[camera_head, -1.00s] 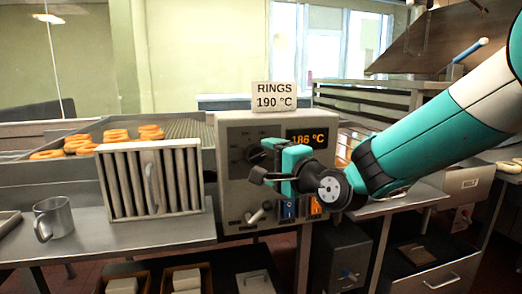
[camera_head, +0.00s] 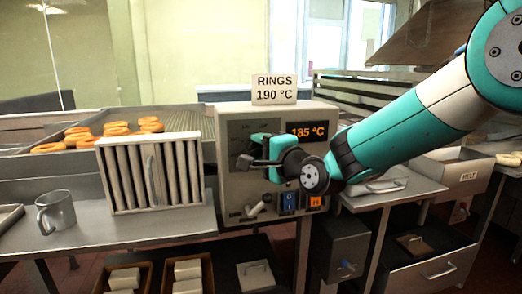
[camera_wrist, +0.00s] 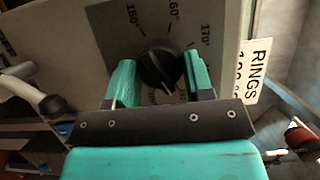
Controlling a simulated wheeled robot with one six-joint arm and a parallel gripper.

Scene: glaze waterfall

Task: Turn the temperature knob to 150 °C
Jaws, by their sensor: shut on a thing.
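The temperature knob (camera_wrist: 158,66) is black and sits on a grey dial plate with printed numbers, of which 150, 160 and 170 show in the wrist view. My gripper (camera_wrist: 160,75) is shut on the knob, with one teal finger on each side. In the head view my gripper (camera_head: 258,153) is against the front of the control box (camera_head: 232,205) and hides most of the knob. The orange display (camera_head: 307,132) reads 185 °C. I cannot tell exactly which number the knob points to.
Below the dial are a lever (camera_head: 257,208), a blue switch (camera_head: 288,202) and an orange switch (camera_head: 315,201). A slatted metal filter (camera_head: 150,175) and a mug (camera_head: 55,212) stand to the left.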

